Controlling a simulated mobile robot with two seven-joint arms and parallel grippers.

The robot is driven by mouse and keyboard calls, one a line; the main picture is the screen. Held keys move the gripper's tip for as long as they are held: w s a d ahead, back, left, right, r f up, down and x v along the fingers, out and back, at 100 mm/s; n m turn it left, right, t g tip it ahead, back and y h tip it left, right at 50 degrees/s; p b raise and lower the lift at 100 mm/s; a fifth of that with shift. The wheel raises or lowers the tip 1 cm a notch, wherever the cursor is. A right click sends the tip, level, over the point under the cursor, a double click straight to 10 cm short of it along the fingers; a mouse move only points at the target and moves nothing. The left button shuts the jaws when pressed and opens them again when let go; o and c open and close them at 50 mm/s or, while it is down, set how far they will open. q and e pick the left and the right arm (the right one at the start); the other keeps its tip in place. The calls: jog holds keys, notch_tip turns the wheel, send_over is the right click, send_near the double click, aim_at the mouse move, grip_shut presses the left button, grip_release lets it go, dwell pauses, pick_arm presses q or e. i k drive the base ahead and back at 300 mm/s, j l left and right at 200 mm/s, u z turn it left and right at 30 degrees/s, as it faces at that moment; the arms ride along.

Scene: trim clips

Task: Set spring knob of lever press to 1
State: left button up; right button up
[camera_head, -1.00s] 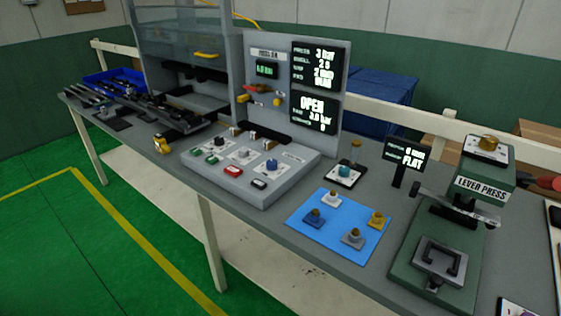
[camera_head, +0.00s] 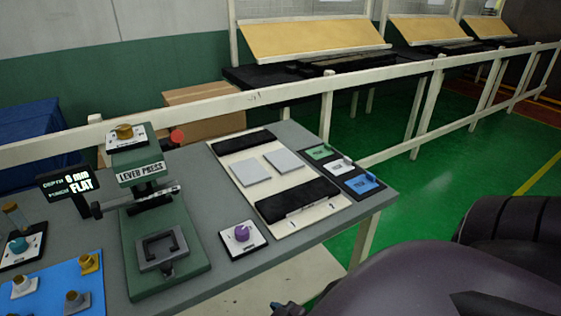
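The green lever press (camera_head: 165,232) stands on the grey bench at the left, with its "LEVER PRESS" label facing me. A gold knob (camera_head: 124,131) sits on a white dial plate on top of the press. A purple knob (camera_head: 242,232) sits on a small white plate on the bench, right of the press base. The print on both plates is too small to read, so I cannot tell which is the spring knob or its setting. Neither gripper shows clearly; dark parts of my arm fill the lower right.
A cream board (camera_head: 222,149) with black strips and grey pads lies right of the press. Green, white and blue cards (camera_head: 362,183) lie at the bench's right end. A blue mat (camera_head: 40,280) with small knobbed pieces is at lower left. A cream rail (camera_head: 240,98) runs behind.

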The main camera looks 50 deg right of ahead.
aim_at(242, 231)
jog(key=l+z, duration=0.15)
jog(key=z, duration=0.95)
